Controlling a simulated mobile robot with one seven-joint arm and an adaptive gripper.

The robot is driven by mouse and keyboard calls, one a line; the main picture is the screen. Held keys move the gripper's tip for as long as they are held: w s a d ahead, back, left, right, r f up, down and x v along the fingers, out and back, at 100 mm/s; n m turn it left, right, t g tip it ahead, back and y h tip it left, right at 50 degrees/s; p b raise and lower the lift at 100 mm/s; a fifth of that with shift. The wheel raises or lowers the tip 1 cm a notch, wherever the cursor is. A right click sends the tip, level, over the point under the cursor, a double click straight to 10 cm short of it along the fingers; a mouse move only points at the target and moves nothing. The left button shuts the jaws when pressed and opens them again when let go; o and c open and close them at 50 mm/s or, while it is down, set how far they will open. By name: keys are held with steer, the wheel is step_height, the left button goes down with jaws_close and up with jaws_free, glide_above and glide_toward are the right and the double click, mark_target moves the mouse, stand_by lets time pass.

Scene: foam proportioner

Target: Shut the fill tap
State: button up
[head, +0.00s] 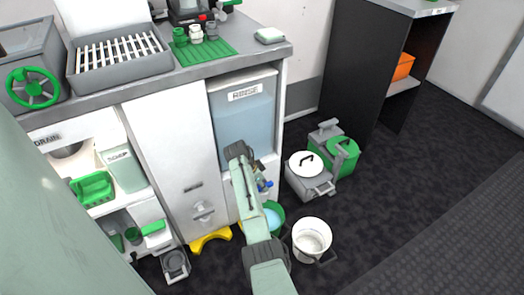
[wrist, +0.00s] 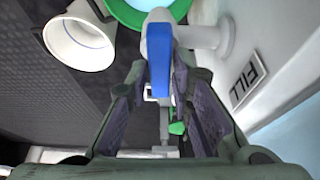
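The fill tap has a blue lever handle (wrist: 158,58) on a white body (wrist: 205,38), beside a FILL label (wrist: 248,80) in the wrist view. In the head view, a little of its blue (head: 266,185) shows beside my arm, low on the front of the rinse tank (head: 243,110). My gripper (wrist: 161,82) is open, with one finger on each side of the blue lever. I cannot tell whether either finger touches it. In the head view my arm hides most of the gripper and tap. A green bucket (head: 273,218) holding water stands below the tap.
A white bucket (head: 311,240) stands on the dark floor to the right of the green one. A grey lidded container (head: 308,180) and a green one (head: 343,158) stand behind it. A yellow step-like object (head: 210,239) lies at the cabinet's foot. Floor at the right is clear.

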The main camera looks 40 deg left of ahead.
steer(key=o, duration=0.3)
steer(key=v, duration=1.2)
stand_by(0.3)
